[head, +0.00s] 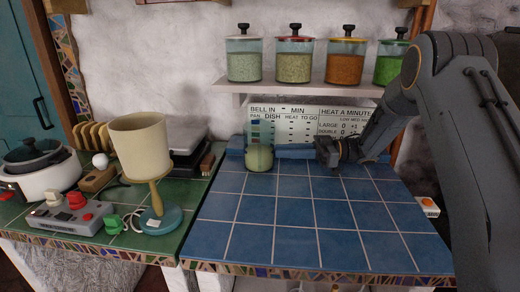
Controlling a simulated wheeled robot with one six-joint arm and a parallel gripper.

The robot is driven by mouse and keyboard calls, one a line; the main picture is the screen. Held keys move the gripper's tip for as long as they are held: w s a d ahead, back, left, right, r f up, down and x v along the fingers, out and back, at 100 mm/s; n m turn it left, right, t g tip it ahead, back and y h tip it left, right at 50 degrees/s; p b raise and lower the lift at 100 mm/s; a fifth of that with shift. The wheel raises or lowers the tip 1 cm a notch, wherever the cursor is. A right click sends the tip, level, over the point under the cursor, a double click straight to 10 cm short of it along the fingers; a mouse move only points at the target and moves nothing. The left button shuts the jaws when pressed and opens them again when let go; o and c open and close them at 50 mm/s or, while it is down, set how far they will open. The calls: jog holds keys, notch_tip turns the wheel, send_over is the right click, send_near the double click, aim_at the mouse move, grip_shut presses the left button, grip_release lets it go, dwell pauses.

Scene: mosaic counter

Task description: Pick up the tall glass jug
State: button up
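A pale greenish glass vessel (259,158) stands upright at the back of the blue tiled counter, left of centre.
Several lidded glass jars (295,60) stand on a white shelf (310,90) above. A printed panel (290,122) stands behind the blue counter (300,235), whose front is clear. A lamp (143,145), control box (70,216) and white pot (42,172) crowd the left.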

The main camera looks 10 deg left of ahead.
aim_at(259, 150)
jog(key=s+a+p, duration=0.2)
jog(key=a+p, duration=0.3)
jog(key=a, duration=0.6)
jog(key=shift+a+r, duration=0.15)
jog(key=shift+a, duration=0.2)
jog(key=shift+s, duration=0.1)
jog(key=shift+c, duration=0.4)
grip_shut()
dwell(0.6)
